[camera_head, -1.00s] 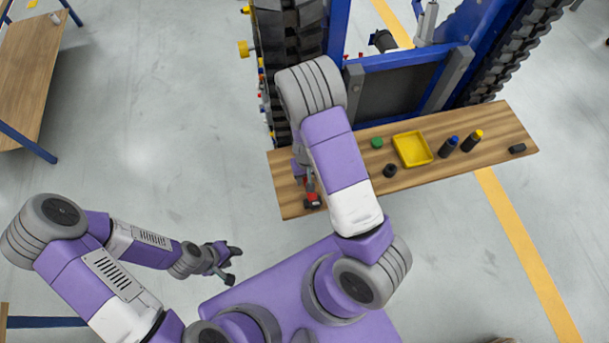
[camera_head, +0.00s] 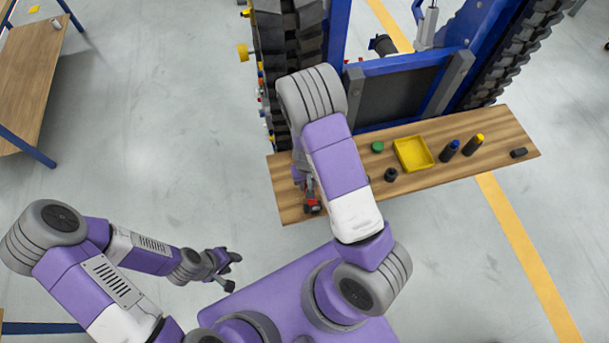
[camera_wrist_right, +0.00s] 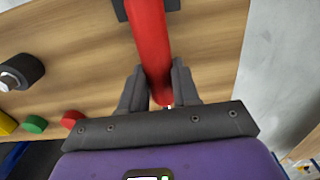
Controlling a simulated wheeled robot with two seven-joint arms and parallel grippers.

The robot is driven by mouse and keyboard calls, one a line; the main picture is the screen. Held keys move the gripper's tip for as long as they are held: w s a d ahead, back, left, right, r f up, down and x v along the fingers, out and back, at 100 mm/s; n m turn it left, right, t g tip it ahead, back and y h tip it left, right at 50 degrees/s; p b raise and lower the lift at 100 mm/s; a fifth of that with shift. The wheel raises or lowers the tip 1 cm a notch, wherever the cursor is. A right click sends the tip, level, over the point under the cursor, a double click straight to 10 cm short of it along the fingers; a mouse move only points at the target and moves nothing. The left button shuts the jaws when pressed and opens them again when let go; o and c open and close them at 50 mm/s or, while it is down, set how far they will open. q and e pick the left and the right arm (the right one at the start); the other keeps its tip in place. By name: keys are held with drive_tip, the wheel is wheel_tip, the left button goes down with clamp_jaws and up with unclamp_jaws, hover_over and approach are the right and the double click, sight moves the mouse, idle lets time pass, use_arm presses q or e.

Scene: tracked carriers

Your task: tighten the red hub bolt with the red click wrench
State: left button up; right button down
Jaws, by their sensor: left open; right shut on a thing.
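The red click wrench (camera_wrist_right: 150,38) lies between the fingers of my right gripper (camera_wrist_right: 158,72), which is shut on its red handle. A dark part of the wrench shows at the top of the right wrist view. In the head view the wrench (camera_head: 312,205) is at the left end of the wooden bench, partly hidden by my right arm. My left gripper (camera_head: 226,270) is open and empty over the floor. Small coloured pieces, some red, line the carrier's left side; I cannot tell which is the red hub bolt.
The wooden bench (camera_head: 440,175) stands before the blue-framed tracked carrier (camera_head: 405,62). On it are a yellow tray (camera_head: 413,154), a green cap (camera_head: 377,147), a black ring (camera_head: 390,174) and two bottles. A red cap (camera_wrist_right: 72,118) shows in the wrist view.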

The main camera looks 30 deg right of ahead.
drive_tip(key=shift+r+p, duration=3.2)
drive_tip(key=shift+r, duration=0.4)
drive_tip(key=shift+w+f, duration=0.1)
